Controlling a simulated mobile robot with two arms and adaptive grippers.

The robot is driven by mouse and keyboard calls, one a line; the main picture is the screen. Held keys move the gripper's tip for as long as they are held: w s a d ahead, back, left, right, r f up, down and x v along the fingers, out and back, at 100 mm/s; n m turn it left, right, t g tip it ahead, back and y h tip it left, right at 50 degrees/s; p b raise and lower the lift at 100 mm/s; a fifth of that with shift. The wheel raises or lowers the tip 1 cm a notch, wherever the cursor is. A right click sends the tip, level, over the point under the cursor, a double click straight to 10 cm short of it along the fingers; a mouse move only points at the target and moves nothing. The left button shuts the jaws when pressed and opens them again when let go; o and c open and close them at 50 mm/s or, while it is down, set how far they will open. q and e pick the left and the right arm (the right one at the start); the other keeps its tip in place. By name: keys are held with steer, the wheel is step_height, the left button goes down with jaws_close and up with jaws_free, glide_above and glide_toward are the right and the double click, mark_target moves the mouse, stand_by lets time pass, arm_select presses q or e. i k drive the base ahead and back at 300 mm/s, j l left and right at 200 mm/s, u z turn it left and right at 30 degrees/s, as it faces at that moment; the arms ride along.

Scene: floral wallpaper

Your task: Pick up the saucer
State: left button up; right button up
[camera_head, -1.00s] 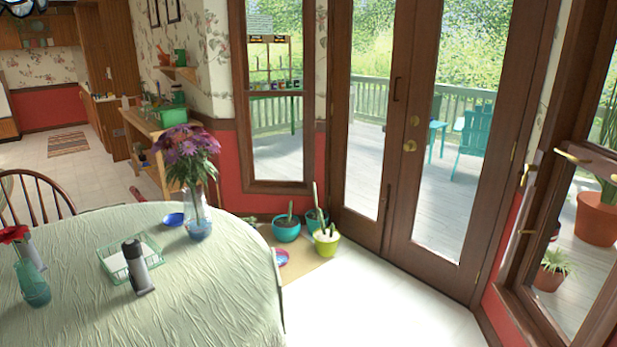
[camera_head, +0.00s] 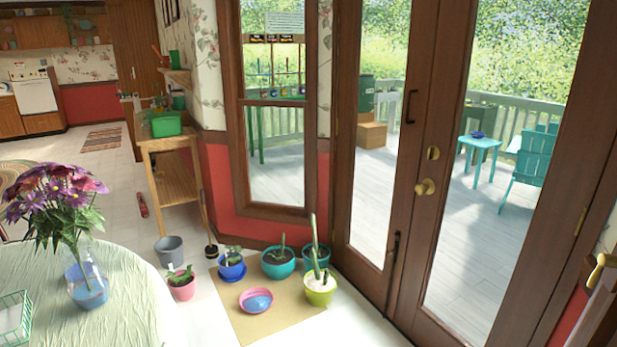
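A shallow round dish, pink with a blue inside, that looks like a saucer (camera_head: 256,300) lies on a tan mat (camera_head: 226,299) on the floor, in front of the potted plants. Nothing covers it. On the outdoor teal table, beyond the glass door, is a small dark blue dish (camera_head: 477,135). I cannot tell from the picture which dish is the task's saucer. Neither of my grippers is in view.
The dining table (camera_head: 136,322), with a flower vase (camera_head: 87,282) and wire basket (camera_head: 13,318), fills the lower left. A grey bucket (camera_head: 170,252) stands behind. The glass door (camera_head: 490,200) is shut.

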mark_target(257, 300)
steer(key=i+l, duration=0.1)
steer(key=i, duration=0.35)
steer(key=i+u, duration=0.15)
steer(key=i, duration=0.35)
steer(key=i+l, duration=0.2)
steer(key=i, duration=0.25)
steer(key=i+l+u, duration=0.15)
steer(key=i, duration=0.3)
steer(key=i+l, duration=0.15)
steer(key=i, duration=0.3)
